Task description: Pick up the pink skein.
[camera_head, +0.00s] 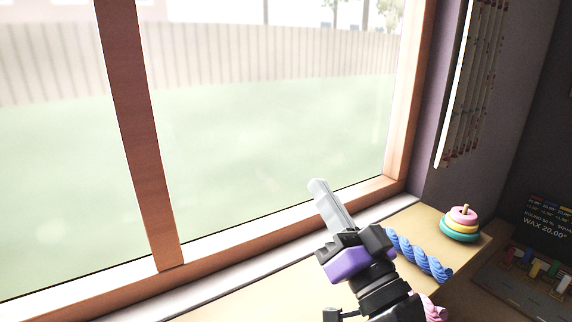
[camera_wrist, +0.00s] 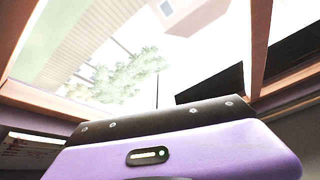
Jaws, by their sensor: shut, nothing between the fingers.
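A pink skein (camera_head: 433,309) lies at the bottom edge of the head view, on the wooden surface (camera_head: 290,287). Only a small twisted part of it shows; my arm and the picture edge hide the rest. My gripper (camera_head: 318,186) is shut and empty. Its grey fingers point up and to the left in front of the window, away from the pink skein in the picture. In the wrist view only the purple and black gripper body shows at the bottom, with no skein in sight.
A blue twisted skein (camera_head: 420,256) lies just right of my gripper's body in the picture. A ring-stacking toy (camera_head: 461,224) stands at the surface's right end. The window frame (camera_head: 140,130) borders the back. A dark sign (camera_head: 545,228) stands at right.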

